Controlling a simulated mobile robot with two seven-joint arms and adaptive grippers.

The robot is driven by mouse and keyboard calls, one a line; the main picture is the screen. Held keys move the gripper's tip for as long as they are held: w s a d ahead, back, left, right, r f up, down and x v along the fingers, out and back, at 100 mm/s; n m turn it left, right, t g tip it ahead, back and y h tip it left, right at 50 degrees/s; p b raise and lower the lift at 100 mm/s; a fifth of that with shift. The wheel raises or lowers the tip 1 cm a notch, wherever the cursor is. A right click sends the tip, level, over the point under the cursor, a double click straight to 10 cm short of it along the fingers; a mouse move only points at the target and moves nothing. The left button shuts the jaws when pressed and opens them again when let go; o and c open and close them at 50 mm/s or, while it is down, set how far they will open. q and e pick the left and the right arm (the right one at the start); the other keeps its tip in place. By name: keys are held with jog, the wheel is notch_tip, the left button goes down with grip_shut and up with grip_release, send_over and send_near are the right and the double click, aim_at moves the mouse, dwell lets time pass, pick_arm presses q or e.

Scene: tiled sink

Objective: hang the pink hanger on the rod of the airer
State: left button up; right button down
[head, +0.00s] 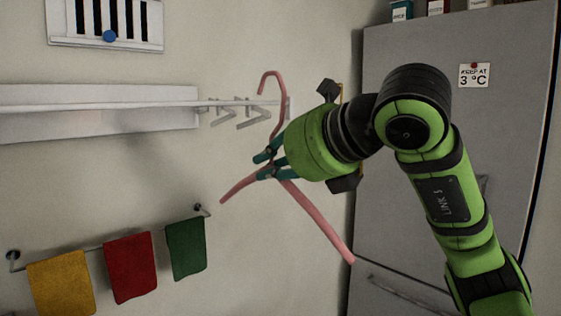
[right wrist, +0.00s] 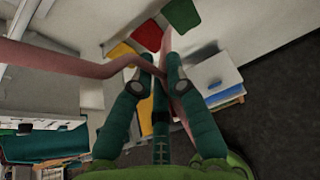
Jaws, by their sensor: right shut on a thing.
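The pink hanger (head: 318,222) is held in the air in front of the wall, tilted, with its hook at the top. My right gripper (head: 263,165) is shut on it near the neck, below the hook. In the right wrist view the pink hanger (right wrist: 85,62) passes between the fingertips of my right gripper (right wrist: 160,68). The white rod of the airer (head: 150,104) runs along the wall. In the head view the hook's tip shows just above the rod's line near its right end; I cannot tell the depth gap. My left gripper is not in view.
Grey angled brackets (head: 238,117) show by the rod's right part. Below, yellow (head: 61,285), red (head: 130,267) and green cloths (head: 186,248) hang on a wall rail. A grey fridge (head: 400,240) stands right, behind my arm. A striped wall board (head: 107,22) is above.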

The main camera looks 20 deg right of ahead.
jog(key=shift+w+a+r+p, duration=0.1)
jog(key=shift+w+a+p, duration=0.35)
jog(key=shift+w, duration=0.5)
jog(key=shift+w+a+f+p, duration=0.1)
jog(key=shift+w+a+p, duration=0.2)
jog(key=shift+w+p, duration=0.5)
jog(key=shift+w+a+r+p, duration=0.1)
jog(key=shift+w+a+p, duration=0.2)
jog(key=shift+w, duration=0.85)
jog(key=shift+f+b, duration=1.5)
jog(key=c, duration=1.2)
grip_release()
